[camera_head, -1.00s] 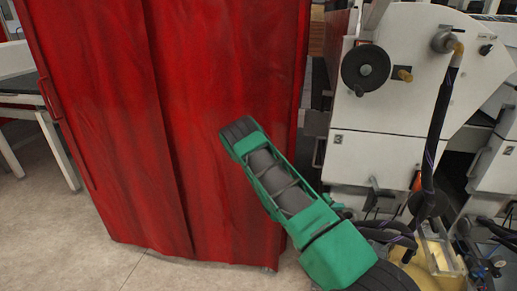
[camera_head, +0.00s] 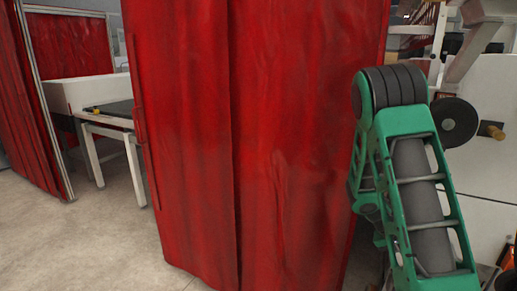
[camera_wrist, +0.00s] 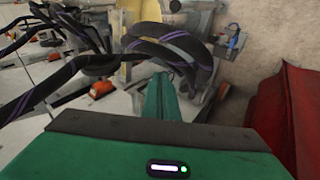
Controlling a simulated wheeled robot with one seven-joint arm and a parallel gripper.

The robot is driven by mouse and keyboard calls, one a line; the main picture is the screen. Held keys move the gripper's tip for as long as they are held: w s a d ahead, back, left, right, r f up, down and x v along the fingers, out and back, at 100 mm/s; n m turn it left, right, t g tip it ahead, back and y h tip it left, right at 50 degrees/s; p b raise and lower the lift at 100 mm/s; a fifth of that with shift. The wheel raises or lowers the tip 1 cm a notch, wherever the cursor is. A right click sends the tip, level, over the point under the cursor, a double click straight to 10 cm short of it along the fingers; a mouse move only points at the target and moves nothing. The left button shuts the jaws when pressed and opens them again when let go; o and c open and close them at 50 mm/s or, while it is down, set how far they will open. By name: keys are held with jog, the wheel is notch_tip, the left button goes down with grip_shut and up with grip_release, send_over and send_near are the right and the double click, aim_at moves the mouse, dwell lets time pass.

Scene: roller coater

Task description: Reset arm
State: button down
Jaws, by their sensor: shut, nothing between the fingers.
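My gripper (camera_wrist: 160,90) shows in the wrist view as a narrow green shape, centred beyond the dark edge of my green wrist housing. Its fingers are together and nothing is held between them. Part of it is hidden behind the housing. In the head view my green and grey arm stands raised at the right, bent at the top. The gripper itself does not show there.
A red curtain (camera_head: 265,140) stands left of my arm. A white machine with a black handwheel (camera_head: 451,122) is at right. Striped dark hoses (camera_wrist: 175,50) cross near the gripper in the wrist view. Open floor (camera_head: 85,240) lies at left.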

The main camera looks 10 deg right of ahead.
jog(key=s+a+r+n+t+y, duration=0.1)
jog(key=s+a+r+t+y, duration=0.2)
jog(key=s+a+r, duration=1.5)
jog(key=s+a+y, duration=0.1)
jog(key=a+y, duration=0.1)
jog(key=y, duration=0.2)
jog(key=shift+s+a+n+y, duration=0.15)
jog(key=shift+a+n+y, duration=0.15)
jog(key=shift+a+n, duration=0.1)
jog(key=shift+d, duration=0.1)
